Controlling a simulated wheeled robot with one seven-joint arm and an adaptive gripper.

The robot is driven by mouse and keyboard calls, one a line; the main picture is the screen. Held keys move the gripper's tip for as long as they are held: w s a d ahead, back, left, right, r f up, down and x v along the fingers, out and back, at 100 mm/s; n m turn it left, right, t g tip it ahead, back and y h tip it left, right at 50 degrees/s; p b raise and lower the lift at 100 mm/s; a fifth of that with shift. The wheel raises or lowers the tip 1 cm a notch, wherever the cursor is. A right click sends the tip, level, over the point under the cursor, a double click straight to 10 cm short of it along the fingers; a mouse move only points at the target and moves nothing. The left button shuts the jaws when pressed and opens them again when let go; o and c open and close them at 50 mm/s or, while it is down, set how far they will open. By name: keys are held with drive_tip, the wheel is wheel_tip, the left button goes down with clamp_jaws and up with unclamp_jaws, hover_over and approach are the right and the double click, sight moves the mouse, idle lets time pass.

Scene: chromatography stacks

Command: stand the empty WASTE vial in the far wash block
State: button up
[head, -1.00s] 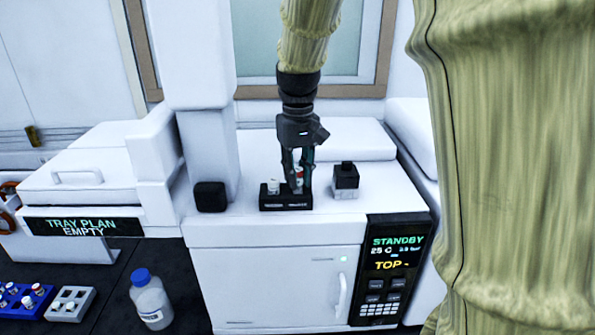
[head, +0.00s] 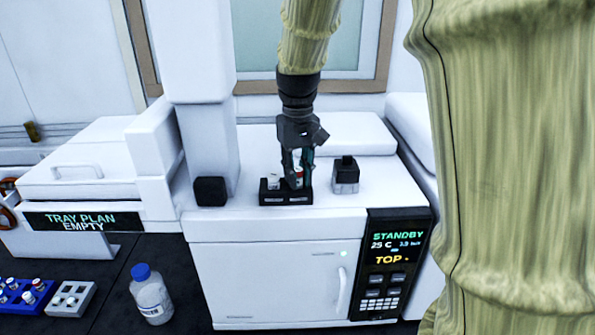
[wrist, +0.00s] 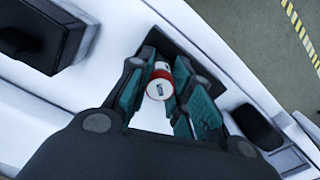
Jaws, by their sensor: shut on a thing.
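A small vial with a white cap and a red band (wrist: 159,88) is between the teal fingers of my gripper (wrist: 155,92) in the wrist view. In the head view my gripper (head: 298,172) is shut on this vial (head: 298,178), over the right part of a black two-place block (head: 285,198) on top of the white instrument.
A black-topped grey item (head: 345,175) stands just right of the block, and a black cube (head: 210,191) to its left. A blue rack (head: 22,298), a grey rack (head: 70,299) and a blue-capped bottle (head: 150,296) are on the dark bench at lower left.

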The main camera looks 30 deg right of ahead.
drive_tip(key=shift+f, duration=0.3)
drive_tip(key=o, duration=1.2)
drive_tip(key=shift+r, duration=0.1)
drive_tip(key=shift+r+p, duration=2.35)
drive_tip(key=shift+r, duration=1.05)
